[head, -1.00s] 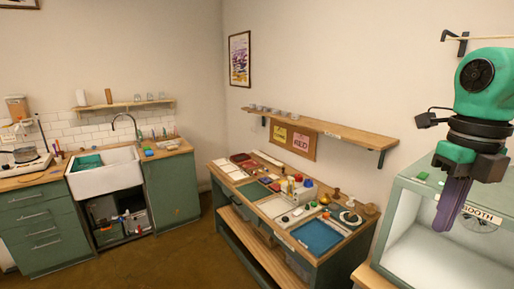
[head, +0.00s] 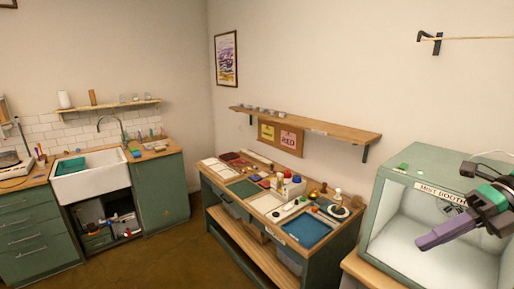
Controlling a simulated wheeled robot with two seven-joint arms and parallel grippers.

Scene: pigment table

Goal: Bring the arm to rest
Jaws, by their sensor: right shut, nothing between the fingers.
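My right gripper (head: 422,243) comes in from the right edge, in front of the open face of the pale green booth (head: 399,174). Its purple fingers are together with nothing between them, pointing left and slightly down. The green and black wrist shows behind them at the right edge. I cannot tell whether the fingers are inside the booth opening or only in front of it. My left gripper does not show.
A pigment table (head: 327,262) with trays, bottles and small tools stands in the middle. A wooden shelf (head: 310,125) hangs above it. A white sink (head: 92,182) and green cabinets (head: 160,192) are at the left. The brown floor (head: 170,262) between is clear.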

